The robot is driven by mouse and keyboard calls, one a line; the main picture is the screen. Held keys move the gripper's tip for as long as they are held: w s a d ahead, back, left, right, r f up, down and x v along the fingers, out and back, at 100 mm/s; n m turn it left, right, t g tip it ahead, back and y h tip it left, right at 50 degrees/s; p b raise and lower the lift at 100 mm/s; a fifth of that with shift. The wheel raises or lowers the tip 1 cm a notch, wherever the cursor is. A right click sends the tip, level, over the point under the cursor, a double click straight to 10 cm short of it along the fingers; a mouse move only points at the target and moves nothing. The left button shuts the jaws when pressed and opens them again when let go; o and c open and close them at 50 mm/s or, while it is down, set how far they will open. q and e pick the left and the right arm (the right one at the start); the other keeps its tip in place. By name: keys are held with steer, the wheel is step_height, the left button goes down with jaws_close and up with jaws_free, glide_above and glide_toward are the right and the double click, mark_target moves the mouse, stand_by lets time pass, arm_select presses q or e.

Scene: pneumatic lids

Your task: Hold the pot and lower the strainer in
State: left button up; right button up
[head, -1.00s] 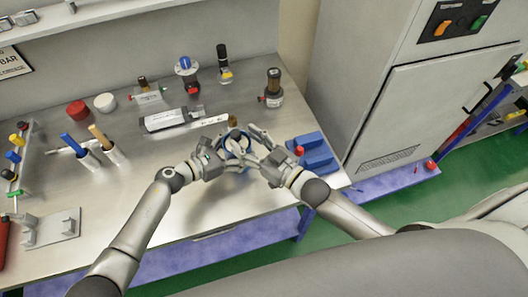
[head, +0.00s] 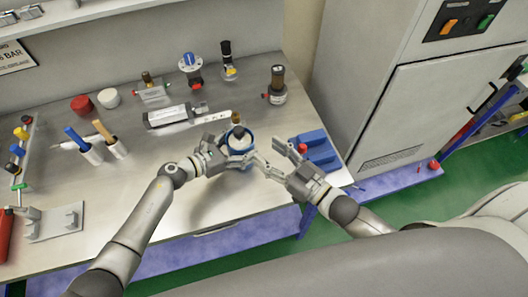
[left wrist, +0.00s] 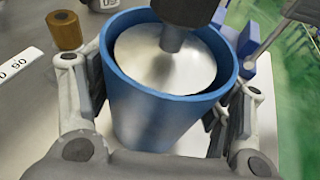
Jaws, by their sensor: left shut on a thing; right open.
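The pot (head: 239,147) is a tapered cup with a blue rim, upright near the table's front edge. In the left wrist view the pot (left wrist: 150,112) fills the middle. My left gripper (head: 228,156) is shut on the pot, one finger on each side of its wall. The strainer (left wrist: 150,55) shows as a pale metal surface inside the rim, with a dark knob on a stem above it; how deep it sits I cannot tell. My right gripper (head: 268,152) is open and empty, just right of the pot and apart from the knob.
A blue block-shaped holder (head: 320,157) with a red knob stands right of my right gripper. A small brass cylinder (left wrist: 66,32) stands close behind the pot. A dark-topped fitting (head: 277,87) stands farther back. The front middle of the table is bare.

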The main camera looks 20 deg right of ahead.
arm_select(q)
steer(key=shift+s+a+f, duration=0.1)
steer(key=shift+s+f, duration=0.1)
steer(key=shift+f, duration=0.2)
steer(key=o, duration=1)
steer(key=shift+w+r, duration=0.1)
steer(key=shift+w, duration=0.1)
steer(key=shift+o, duration=0.2)
steer(key=shift+r, duration=0.1)
steer(key=shift+r, duration=0.1)
steer(key=v, duration=1.1)
steer(key=shift+s+a, duration=0.2)
steer(key=shift+a, duration=0.15)
steer(key=shift+r, duration=0.15)
